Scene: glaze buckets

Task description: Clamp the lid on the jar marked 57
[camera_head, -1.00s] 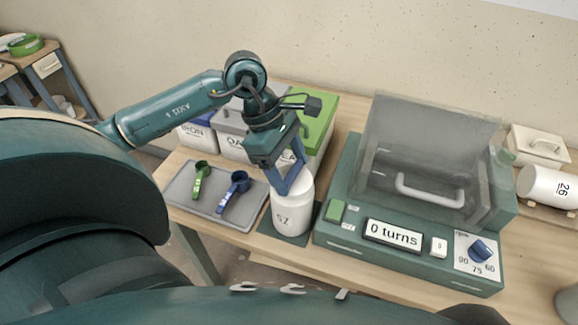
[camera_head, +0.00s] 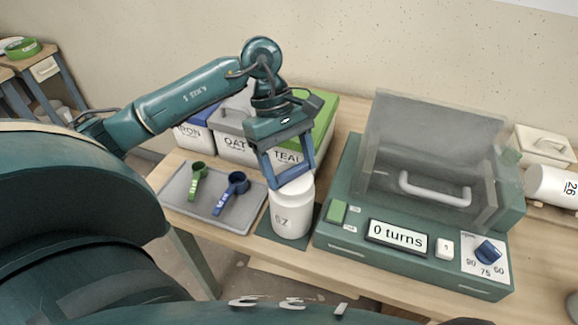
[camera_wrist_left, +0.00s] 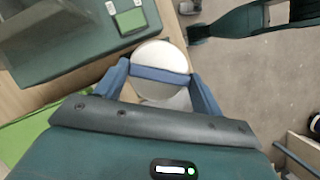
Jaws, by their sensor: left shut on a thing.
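The white jar marked 57 (camera_head: 288,220) stands upright on a dark green mat (camera_head: 267,229), left of the green machine. Its round white lid (camera_wrist_left: 158,56) is on top. A blue bar (camera_wrist_left: 160,75) lies across the lid, its ends at my two fingertips. My left gripper (camera_head: 291,181) is over the jar from above, with its blue fingers spread to either side and shut on the bar. The fingers hide part of the lid's rim. My right gripper is in neither view.
The machine (camera_head: 345,247) has a raised clear cover (camera_head: 430,135) and reads "0 turns". A grey tray (camera_head: 178,210) with a green scoop (camera_head: 197,180) and a blue scoop (camera_head: 233,190) lies left. Labelled bins (camera_head: 233,148) stand behind.

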